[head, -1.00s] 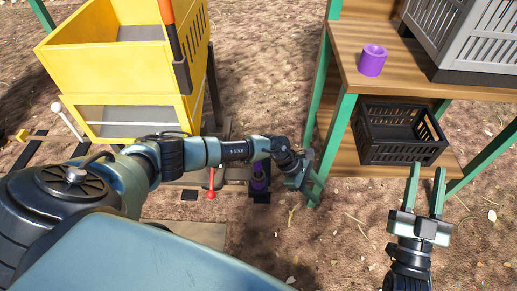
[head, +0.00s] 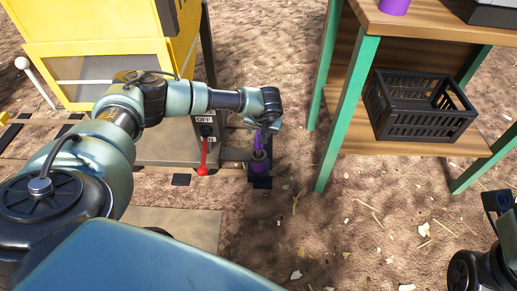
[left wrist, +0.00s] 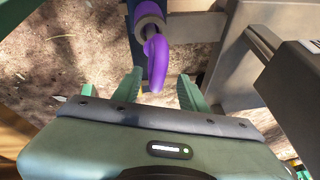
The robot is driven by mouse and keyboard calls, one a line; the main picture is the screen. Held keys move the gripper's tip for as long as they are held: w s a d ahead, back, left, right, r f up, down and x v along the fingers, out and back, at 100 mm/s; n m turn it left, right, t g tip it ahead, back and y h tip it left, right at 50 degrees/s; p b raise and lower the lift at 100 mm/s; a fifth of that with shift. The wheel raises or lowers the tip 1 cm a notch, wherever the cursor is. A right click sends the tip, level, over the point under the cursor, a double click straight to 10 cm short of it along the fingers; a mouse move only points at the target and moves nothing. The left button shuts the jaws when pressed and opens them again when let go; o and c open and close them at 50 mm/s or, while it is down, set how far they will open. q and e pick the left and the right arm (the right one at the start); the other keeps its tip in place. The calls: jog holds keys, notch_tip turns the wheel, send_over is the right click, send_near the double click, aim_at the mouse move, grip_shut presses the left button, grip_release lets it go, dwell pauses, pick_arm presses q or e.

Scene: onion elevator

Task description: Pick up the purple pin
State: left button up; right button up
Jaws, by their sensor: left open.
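The purple pin (head: 258,165) stands at a dark mount beside the machine's lower frame in the head view. In the left wrist view the purple pin (left wrist: 156,62) has a curved purple upper part and a pale ring opening behind it. My left gripper (head: 262,126) is just above the pin in the head view and partly hides it. In the left wrist view the left gripper (left wrist: 157,82) is open, with a green finger on each side of the pin and gaps between. My right wrist shows at the lower right edge of the head view; its fingers are out of frame.
A yellow machine (head: 105,60) stands at the left, with a red-handled lever (head: 203,160) near the pin. A wooden table (head: 430,25) at the right bears another purple piece (head: 393,6); a black crate (head: 420,105) is on its lower shelf. Bare ground lies between.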

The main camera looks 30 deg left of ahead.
aim_at(259, 133)
pick_arm(q)
jog(key=b+x, duration=0.1)
jog(key=x, duration=0.2)
jog(key=shift+f+b, duration=0.25)
jog(key=shift+b, duration=0.05)
grip_shut()
jog(key=shift+r, duration=0.1)
dwell(1.1)
